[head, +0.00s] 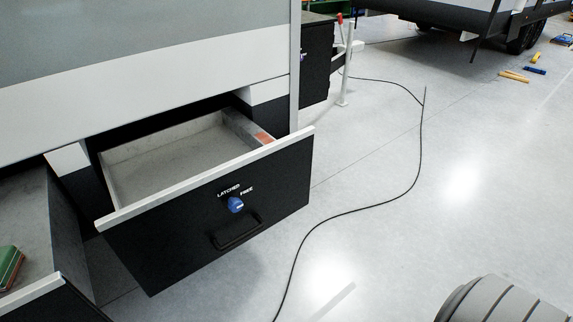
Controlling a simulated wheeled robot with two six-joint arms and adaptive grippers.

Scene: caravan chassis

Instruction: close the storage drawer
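The storage drawer (240,206) hangs pulled out from the caravan side in the head view, left of centre. Its front is black with a white top edge, and its grey tray looks empty. A blue knob (236,205) sits on the front beside the words LATCHED and FREE; its exact setting is too small to tell. A black bar handle (237,231) is below the knob. An orange-red patch (264,138) marks the tray's right wall. Neither of my grippers is in view, and nothing touches the drawer front.
A second open compartment (28,215) at the lower left holds a green and red item (10,266). A black cable (352,211) runs across the pale floor right of the drawer. A white post (346,70) stands behind. Floor in front and to the right is mostly clear.

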